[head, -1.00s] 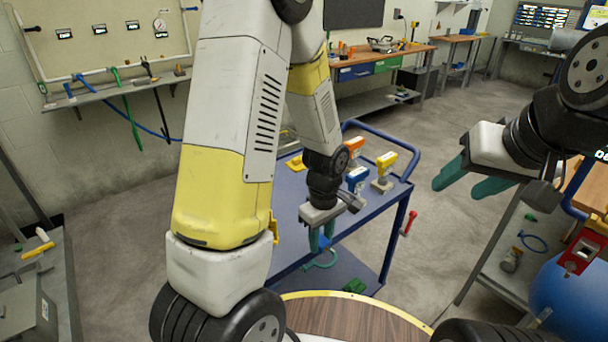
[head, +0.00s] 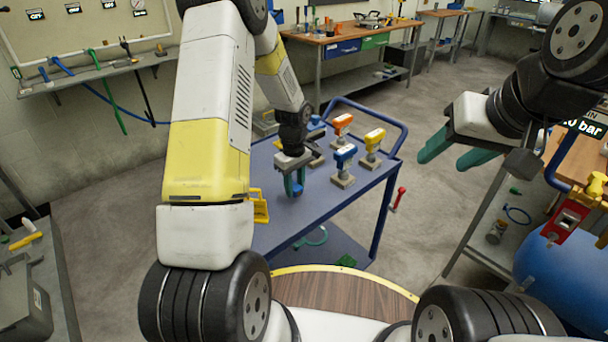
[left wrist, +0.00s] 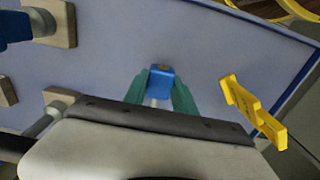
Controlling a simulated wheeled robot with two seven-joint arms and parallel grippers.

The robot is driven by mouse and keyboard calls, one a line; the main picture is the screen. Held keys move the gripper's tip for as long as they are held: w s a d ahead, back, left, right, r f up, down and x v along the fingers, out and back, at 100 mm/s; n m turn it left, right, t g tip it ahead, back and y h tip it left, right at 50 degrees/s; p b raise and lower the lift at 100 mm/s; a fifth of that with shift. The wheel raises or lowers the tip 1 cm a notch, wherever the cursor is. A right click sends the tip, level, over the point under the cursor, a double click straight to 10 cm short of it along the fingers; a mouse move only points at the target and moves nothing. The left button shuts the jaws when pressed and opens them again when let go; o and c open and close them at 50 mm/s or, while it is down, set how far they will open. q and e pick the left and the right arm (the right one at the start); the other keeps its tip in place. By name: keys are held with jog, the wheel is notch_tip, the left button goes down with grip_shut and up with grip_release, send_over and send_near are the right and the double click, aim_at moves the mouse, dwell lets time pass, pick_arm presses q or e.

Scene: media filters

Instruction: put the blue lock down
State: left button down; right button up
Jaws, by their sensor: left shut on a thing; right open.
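The blue lock (left wrist: 161,82) is between the green fingertips of my left gripper (left wrist: 160,95) in the left wrist view. My left gripper is shut on it. In the head view the blue lock (head: 297,189) shows low at the fingertips of my left gripper (head: 294,182), over the blue top of the cart (head: 318,205). I cannot tell whether the lock touches the cart top. My right gripper (head: 455,155) is open and empty, off to the right of the cart.
On the cart stand a blue-handled valve (head: 344,158), a yellow-handled valve (head: 374,139) and an orange-handled valve (head: 342,124). A yellow tag-like piece (head: 259,207) is at the cart's left edge; it also shows in the left wrist view (left wrist: 254,110). Bare cart top surrounds the lock.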

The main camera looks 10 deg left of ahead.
pick_arm(q)
jog(key=shift+f, duration=1.1)
jog(key=shift+f, duration=0.15)
jog(key=c, duration=1)
grip_release()
